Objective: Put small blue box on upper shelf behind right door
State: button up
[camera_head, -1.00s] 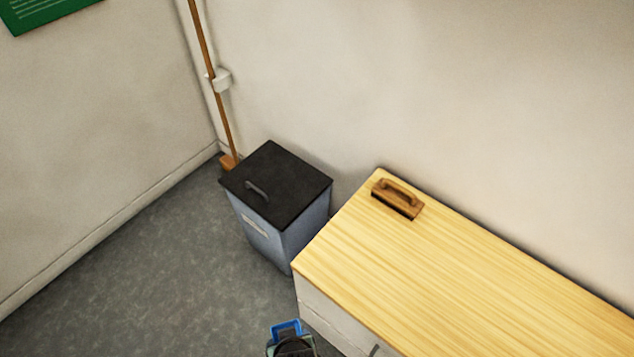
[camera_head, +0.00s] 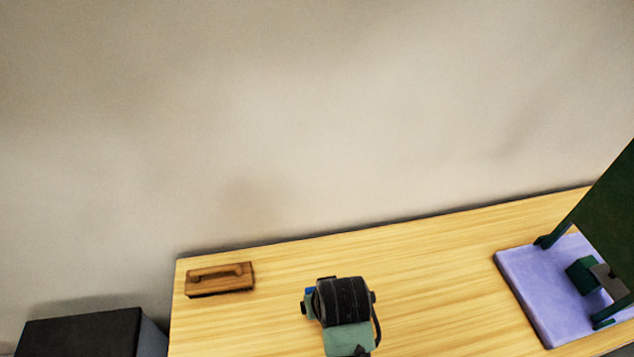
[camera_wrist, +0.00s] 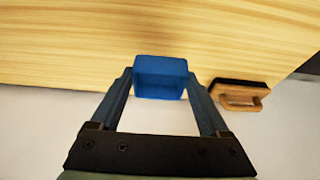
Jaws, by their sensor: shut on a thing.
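The small blue box (camera_wrist: 160,78) is held between the two blue fingers of my gripper (camera_wrist: 160,85) in the wrist view. Its open or hollow-looking face is toward the wrist camera. In the head view my gripper appears from behind over the wooden top, and only a small blue patch (camera_head: 309,292) shows beside the wrist; I cannot tell whether it is box or finger. No upper shelf and no right door are in view.
A wooden-handled brush (camera_head: 220,279) lies at the left end of the wooden top (camera_head: 420,250). A lilac board (camera_head: 530,290) with a dark green stand (camera_head: 600,220) is at the right. A black-lidded bin (camera_head: 85,333) stands at the lower left. The wall is behind.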

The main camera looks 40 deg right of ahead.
notch_tip(320, 180, down, 10)
jog(key=shift+s+d+r+b, duration=0.1)
jog(key=shift+d+r+b, duration=0.05)
jog(key=shift+b, duration=0.65)
jog(key=o, duration=1.2)
jog(key=shift+c, duration=0.2)
jog(key=p+v, duration=0.2)
jog(key=v, duration=1)
jog(key=shift+p, duration=0.3)
